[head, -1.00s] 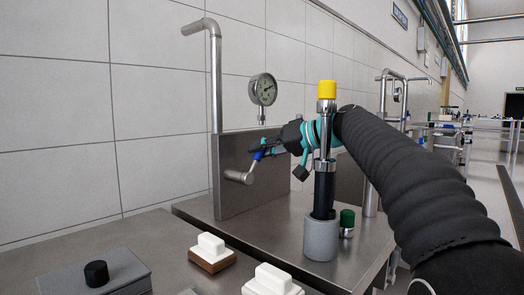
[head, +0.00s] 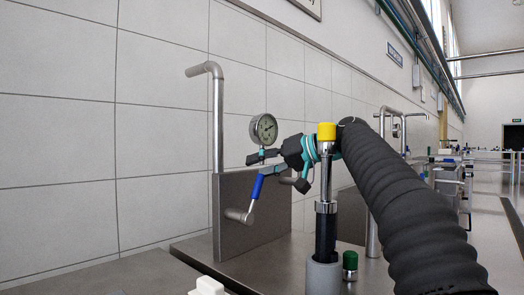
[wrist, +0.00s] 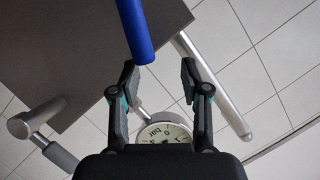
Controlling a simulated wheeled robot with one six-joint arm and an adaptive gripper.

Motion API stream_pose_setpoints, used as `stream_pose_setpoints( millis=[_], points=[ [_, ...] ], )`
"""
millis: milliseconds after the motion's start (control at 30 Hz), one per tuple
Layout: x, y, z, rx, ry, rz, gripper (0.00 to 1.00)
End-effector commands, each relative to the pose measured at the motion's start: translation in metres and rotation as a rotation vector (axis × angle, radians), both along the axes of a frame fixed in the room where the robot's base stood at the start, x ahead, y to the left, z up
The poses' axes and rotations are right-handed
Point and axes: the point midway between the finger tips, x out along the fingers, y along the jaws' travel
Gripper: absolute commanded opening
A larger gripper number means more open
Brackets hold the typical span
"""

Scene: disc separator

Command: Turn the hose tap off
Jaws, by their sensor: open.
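The hose tap is a metal body (head: 236,214) on the grey upright panel, with a lever ending in a blue handle (head: 257,187). The lever points up and slightly right in the head view. My gripper (head: 250,171) is open, with black and teal fingers beside the upper end of the blue handle. In the wrist view the blue handle (wrist: 135,32) comes down from the top, its end just ahead of my open gripper (wrist: 159,70) and closer to the left fingertip. Nothing is held. Contact with the lower finger cannot be told.
A pressure gauge (head: 264,129) is just above my gripper; it also shows between the fingers in the wrist view (wrist: 165,132). A bent pipe (head: 218,120) rises on the left. A yellow-capped metal cylinder (head: 326,165) stands in front of my wrist. A green-capped piece (head: 349,262) stands beside it.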

Motion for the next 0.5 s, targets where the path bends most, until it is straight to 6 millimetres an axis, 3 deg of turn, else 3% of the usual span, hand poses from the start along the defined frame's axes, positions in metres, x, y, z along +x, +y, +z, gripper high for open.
stream_pose_setpoints(
  millis=[200,500],
  points=[
    [0.001,0.000,0.022,0.001,-0.001,0.000,0.46],
    [0.000,0.001,0.039,0.001,0.000,0.001,0.46]
  ],
)
